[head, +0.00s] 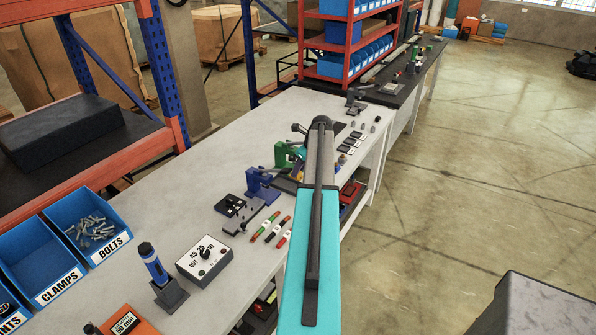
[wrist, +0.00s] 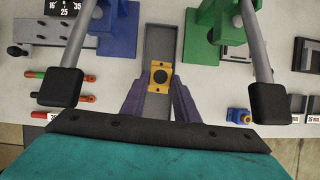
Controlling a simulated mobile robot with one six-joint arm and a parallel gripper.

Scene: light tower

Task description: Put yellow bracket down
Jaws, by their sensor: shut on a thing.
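The yellow bracket (wrist: 160,66), a small piece with a dark round middle, shows in the wrist view between the two purple fingers of my gripper (wrist: 160,84). My gripper is shut on it. A long grey tray (wrist: 158,36) lies behind and below the bracket; I cannot tell whether the bracket touches it.
A blue press (wrist: 116,28) stands left of the tray and a green press (wrist: 203,35) right, their black-gripped levers reaching toward me. They also show in the head view, blue (head: 262,184) and green (head: 288,156). A dial box (head: 205,261) and blue bins (head: 90,228) stand nearer.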

